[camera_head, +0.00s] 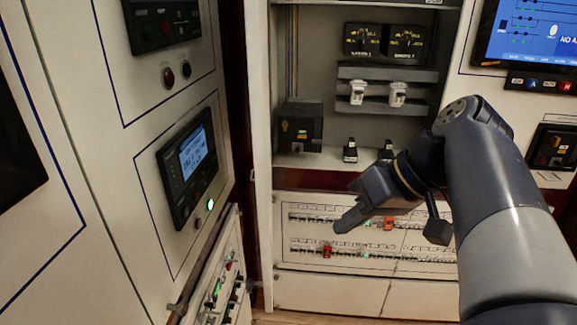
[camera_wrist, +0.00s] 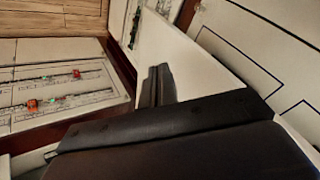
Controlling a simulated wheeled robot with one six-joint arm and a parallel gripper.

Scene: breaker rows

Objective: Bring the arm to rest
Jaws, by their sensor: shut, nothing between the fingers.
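My gripper (camera_head: 345,222) is dark grey and shows in the middle of the head view, at the end of my arm coming from the right. It is shut and empty. It hangs in front of the breaker panel (camera_head: 300,257), apart from it as far as I can tell, and hides part of the breaker rows. In the wrist view my gripper (camera_wrist: 157,85) points toward a pale cabinet face. The breaker rows show at the left of the wrist view, with an orange-red breaker (camera_wrist: 32,104) in the lower row.
A red breaker (camera_head: 327,251) sits in the lower row and an orange one (camera_head: 389,223) in the upper row. Above are white switches (camera_head: 357,92) and twin gauges (camera_head: 385,40). A left cabinet carries a lit display (camera_head: 193,152). Open space lies between the left cabinet and my gripper.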

